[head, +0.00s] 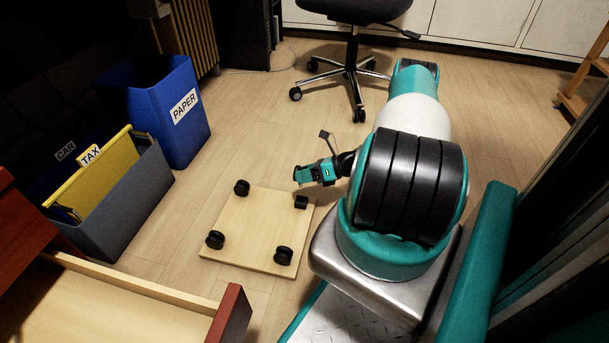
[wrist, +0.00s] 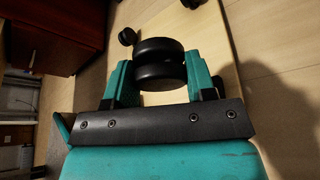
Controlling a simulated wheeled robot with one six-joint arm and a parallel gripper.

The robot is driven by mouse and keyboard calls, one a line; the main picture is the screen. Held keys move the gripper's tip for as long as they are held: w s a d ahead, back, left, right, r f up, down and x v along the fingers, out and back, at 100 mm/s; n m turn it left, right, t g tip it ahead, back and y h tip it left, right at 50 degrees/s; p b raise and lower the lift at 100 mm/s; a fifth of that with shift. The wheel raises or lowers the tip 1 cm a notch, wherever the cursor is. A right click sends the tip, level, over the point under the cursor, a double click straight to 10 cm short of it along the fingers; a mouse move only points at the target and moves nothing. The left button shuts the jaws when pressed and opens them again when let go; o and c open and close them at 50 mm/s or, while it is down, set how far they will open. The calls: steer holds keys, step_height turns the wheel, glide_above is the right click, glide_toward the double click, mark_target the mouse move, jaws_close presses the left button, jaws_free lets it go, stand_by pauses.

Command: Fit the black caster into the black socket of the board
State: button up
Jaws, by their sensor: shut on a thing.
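My gripper (head: 300,176) is over the floor just beyond the board's far right corner in the head view. In the wrist view my gripper (wrist: 162,78) is shut on a black caster (wrist: 160,58), whose round, grooved wheel shows between the teal fingers. The pale wooden board (head: 248,226) lies flat on the floor.
Other casters stand on the board at the far left (head: 241,187), near left (head: 214,239) and near right (head: 283,255) corners. A blue paper bin (head: 170,115), a grey file box (head: 125,205) and an open drawer (head: 120,295) stand left. An office chair (head: 350,65) is behind.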

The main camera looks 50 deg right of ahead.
steer(key=shift+d+r, duration=0.1)
steer(key=shift+r, duration=0.05)
steer(key=b, duration=0.5)
glide_above(306, 200)
step_height(306, 200, down, 6)
steer(key=shift+w+r, duration=0.1)
steer(key=shift+f+b, duration=1.7)
steer(key=shift+b, duration=0.05)
stand_by(1.3)
steer(key=o, duration=1)
steer(key=p+v, duration=0.2)
steer(key=v, duration=0.3)
steer(key=p+v, duration=0.2)
steer(key=v, duration=0.4)
steer(key=p+v, duration=0.2)
steer(key=v, duration=0.4)
steer(key=shift+d+r, duration=0.1)
steer(key=shift+r, duration=0.2)
